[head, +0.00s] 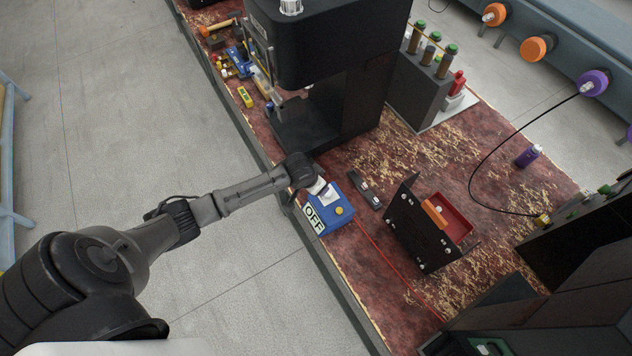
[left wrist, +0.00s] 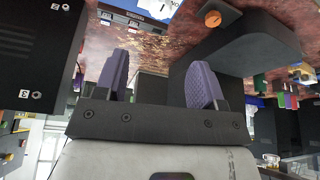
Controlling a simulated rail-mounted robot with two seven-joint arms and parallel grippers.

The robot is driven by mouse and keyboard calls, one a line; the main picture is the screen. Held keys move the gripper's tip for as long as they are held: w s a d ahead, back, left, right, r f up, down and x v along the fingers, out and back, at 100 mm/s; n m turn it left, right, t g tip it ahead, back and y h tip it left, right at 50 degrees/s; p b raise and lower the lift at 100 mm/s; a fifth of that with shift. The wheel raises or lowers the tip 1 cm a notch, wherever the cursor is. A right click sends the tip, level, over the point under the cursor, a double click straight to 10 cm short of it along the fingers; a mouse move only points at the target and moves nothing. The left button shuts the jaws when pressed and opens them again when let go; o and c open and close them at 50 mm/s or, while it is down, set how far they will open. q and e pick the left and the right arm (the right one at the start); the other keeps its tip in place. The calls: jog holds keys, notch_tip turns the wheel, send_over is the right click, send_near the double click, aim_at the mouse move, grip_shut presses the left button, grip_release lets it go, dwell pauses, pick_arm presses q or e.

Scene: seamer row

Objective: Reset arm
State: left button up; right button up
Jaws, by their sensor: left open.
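My left arm comes in from the left in the head view. Its gripper (head: 320,188) is at the near edge of the red worn bench, over or beside a blue box (head: 338,213) with an "OFF" label and a yellow button. Whether it touches the box cannot be told; its fingers are too small to make out there. In the left wrist view the two purple fingers of the left gripper (left wrist: 160,78) stand wide apart with nothing held between them. My right gripper shows in neither view.
A large black machine (head: 318,45) stands behind the gripper. A black bracket (head: 408,228) and a red tray (head: 462,226) lie right of the box. A red cable runs along the bench front. Tools lie at the far left; open floor is at left.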

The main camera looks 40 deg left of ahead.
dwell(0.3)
pick_arm(q)
jog(key=s+d+r+m+t+y+p, duration=0.1)
jog(key=s+d+r+m+p, duration=0.2)
jog(key=r, duration=0.7)
jog(key=s+d+r+m+t+y+p, duration=0.1)
jog(key=s+d+r, duration=0.35)
jog(key=r, duration=0.55)
jog(key=s+d+n+g+h+p, duration=0.1)
jog(key=s+d+p, duration=0.1)
jog(key=s, duration=0.7)
jog(key=s+d+n+g+h+p, duration=0.1)
jog(key=s+p, duration=0.4)
jog(key=s, duration=0.5)
jog(key=shift+s+d+r+g, duration=0.3)
jog(key=shift+d+r+g, duration=0.15)
jog(key=shift+d, duration=0.55)
